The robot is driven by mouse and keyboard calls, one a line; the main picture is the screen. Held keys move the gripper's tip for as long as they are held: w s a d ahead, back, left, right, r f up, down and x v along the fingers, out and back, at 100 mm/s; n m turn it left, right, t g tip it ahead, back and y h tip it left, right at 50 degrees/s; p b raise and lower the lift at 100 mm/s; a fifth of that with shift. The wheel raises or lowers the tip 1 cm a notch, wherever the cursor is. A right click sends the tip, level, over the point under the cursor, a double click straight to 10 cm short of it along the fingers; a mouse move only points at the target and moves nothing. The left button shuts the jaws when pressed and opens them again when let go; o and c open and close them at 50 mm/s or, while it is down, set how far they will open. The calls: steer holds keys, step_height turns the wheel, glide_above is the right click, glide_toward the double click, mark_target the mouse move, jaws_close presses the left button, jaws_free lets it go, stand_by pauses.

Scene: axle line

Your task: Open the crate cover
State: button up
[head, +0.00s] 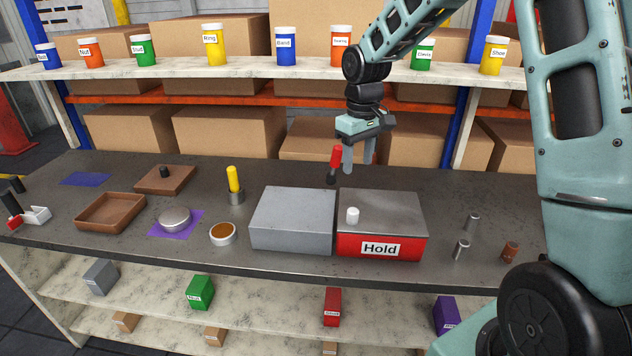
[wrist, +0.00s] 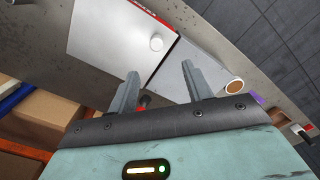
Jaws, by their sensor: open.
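The red crate (head: 350,246) labelled "Hold" stands on the dark table, right of centre. Its flat grey cover (head: 390,208) lies on top and hides the inside. A white knob (head: 352,215) stands near the cover's left side. In the wrist view the cover (wrist: 110,45) looks pale, with the knob (wrist: 156,43) near its edge beside the grey box. My gripper (head: 358,160) is open and empty, fingers down, above and behind the crate, apart from the cover. Its fingers also show in the wrist view (wrist: 158,85).
A grey box (head: 292,220) stands close against the crate's left side. A red-handled tool (head: 335,162) is close to my gripper. Small metal cylinders (head: 462,249) stand at right. A shelf with labelled bottles (head: 286,47) runs behind. Trays (head: 110,212) lie at left.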

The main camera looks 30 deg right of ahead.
mark_target(353, 210)
steer(key=f+p, duration=0.1)
steer(key=f, duration=0.4)
steer(key=f+p, duration=0.2)
steer(key=f, duration=0.4)
steer(key=w+f+p, duration=0.1)
steer(key=f+p, duration=0.1)
steer(key=f, duration=0.4)
steer(key=shift+w+d, duration=0.1)
steer(key=shift+d, duration=0.3)
